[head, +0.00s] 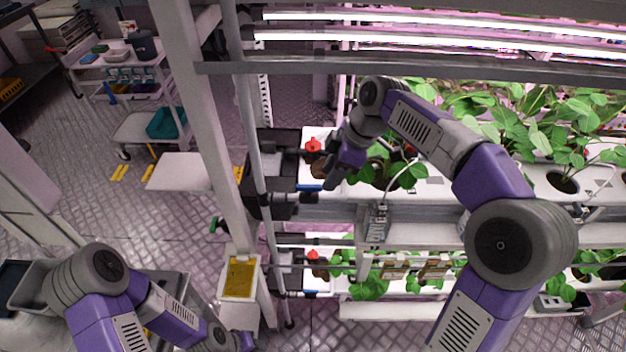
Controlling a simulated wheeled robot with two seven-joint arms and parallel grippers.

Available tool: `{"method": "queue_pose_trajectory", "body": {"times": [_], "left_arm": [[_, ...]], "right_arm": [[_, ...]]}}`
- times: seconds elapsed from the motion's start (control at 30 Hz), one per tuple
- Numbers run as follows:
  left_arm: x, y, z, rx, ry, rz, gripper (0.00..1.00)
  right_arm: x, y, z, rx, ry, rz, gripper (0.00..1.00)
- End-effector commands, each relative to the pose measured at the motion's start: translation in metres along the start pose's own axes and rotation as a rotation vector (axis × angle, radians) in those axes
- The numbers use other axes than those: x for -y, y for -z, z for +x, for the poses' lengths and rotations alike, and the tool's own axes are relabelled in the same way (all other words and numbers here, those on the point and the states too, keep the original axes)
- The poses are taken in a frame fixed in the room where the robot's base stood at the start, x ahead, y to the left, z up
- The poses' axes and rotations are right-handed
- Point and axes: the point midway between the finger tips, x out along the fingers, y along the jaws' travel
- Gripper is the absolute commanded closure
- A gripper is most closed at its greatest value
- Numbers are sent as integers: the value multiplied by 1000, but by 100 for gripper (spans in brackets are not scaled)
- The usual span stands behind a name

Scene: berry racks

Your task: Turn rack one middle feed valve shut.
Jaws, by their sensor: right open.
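The rack (440,190) fills the right side, with white plant channels on two visible levels. At the left end of the upper channel are a red knob (313,145) and a blue piece (309,187) by a black pipe fitting (285,200). The lower channel has a similar red knob (313,255) and blue piece (310,292). I cannot tell which of these is the middle feed valve. My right gripper (329,181) is open, just right of the upper blue piece; contact is unclear. My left gripper (238,341) is low at the bottom edge, its fingers unclear.
Leafy plants (570,130) crowd the channels. A grey upright post (250,130) and a horizontal rail (420,70) stand close to the fittings. A cart (115,55) with bins is at the upper left. Metal floor (70,190) is open at the left.

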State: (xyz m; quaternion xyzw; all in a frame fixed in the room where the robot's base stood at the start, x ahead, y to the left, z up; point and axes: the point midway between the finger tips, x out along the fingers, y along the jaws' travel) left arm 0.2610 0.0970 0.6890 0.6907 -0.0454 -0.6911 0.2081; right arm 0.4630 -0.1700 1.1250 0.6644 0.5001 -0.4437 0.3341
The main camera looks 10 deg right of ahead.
Motion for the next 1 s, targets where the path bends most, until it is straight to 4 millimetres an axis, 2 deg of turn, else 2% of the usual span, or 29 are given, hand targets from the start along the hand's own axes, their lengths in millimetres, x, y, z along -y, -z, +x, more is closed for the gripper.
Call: {"method": "queue_pose_trajectory", "body": {"times": [0.03,0.17,0.23,0.4,0.7,0.73,1.0], "left_arm": [[0,0,1,0,0,0,57],[1,0,3,0,0,0,57],[2,1,7,-1,0,0,57],[4,1,10,0,0,0,57],[4,1,10,0,0,0,57],[4,1,10,0,0,0,57],[4,1,10,0,0,0,57]], "right_arm": [[1,11,5,0,2,-6,60],[1,31,14,0,2,-4,60],[0,27,26,2,2,1,60],[0,27,40,1,2,1,60],[0,27,41,1,0,0,60],[0,27,41,1,0,0,61],[0,27,41,1,0,0,100]]}}
